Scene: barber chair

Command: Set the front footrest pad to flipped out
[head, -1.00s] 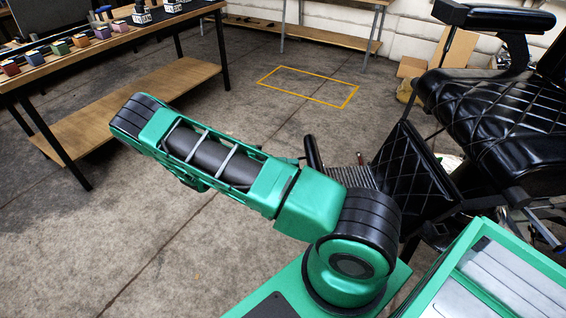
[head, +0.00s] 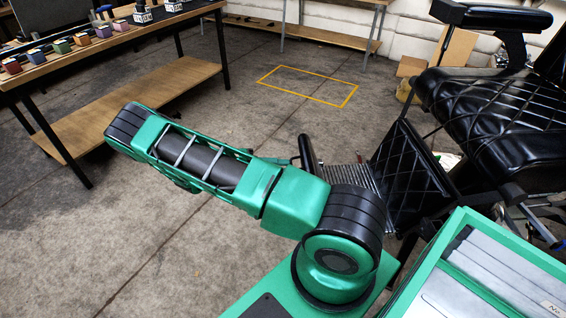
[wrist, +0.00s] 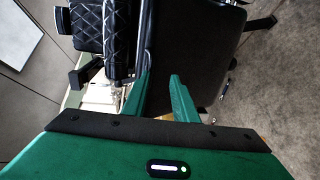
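The barber chair's footrest shows in the head view as a ribbed metal plate (head: 348,178) with a black bar-like pad (head: 309,155) along its left end. It sits at the foot of the black quilted leg panel (head: 412,175). My gripper is hidden behind my arm in the head view. In the wrist view my gripper (wrist: 160,78) has its two green fingers apart with nothing clearly between them. A black padded roll (wrist: 118,40) is just beyond the left finger, and a dark flat panel (wrist: 195,45) lies beyond the fingers. Whether they touch either is unclear.
The black quilted seat (head: 500,115) and armrest (head: 490,17) stand at the right. A workbench (head: 110,40) with small coloured blocks is at the upper left. Open concrete floor (head: 240,110) lies between, with a yellow outlined rectangle (head: 345,102).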

